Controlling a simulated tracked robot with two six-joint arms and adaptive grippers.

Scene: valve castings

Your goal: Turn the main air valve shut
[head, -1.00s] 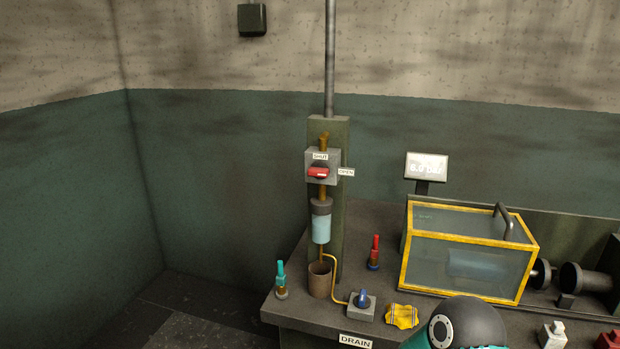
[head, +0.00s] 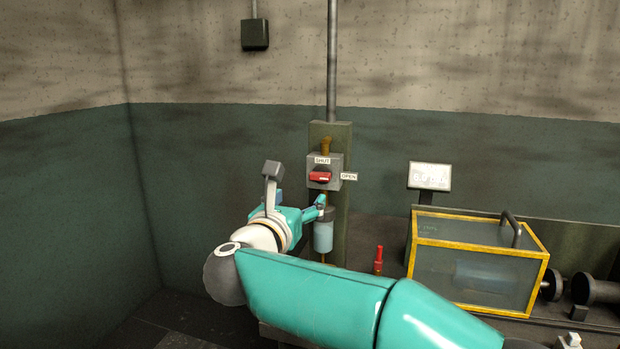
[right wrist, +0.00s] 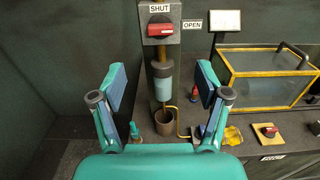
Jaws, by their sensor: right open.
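The main air valve has a red handle (head: 320,176) on a grey box (head: 337,160), fixed to a dark upright post. A SHUT label (head: 322,160) is above the handle and an OPEN label (head: 349,177) to its right. My left gripper is not in view.
Below the valve are a clear bowl (head: 323,236) and a brown cup (right wrist: 165,122). A yellow-framed glass box (head: 480,262) and a display (head: 430,176) stand to the right. A red-topped bottle (head: 378,260) stands on the bench.

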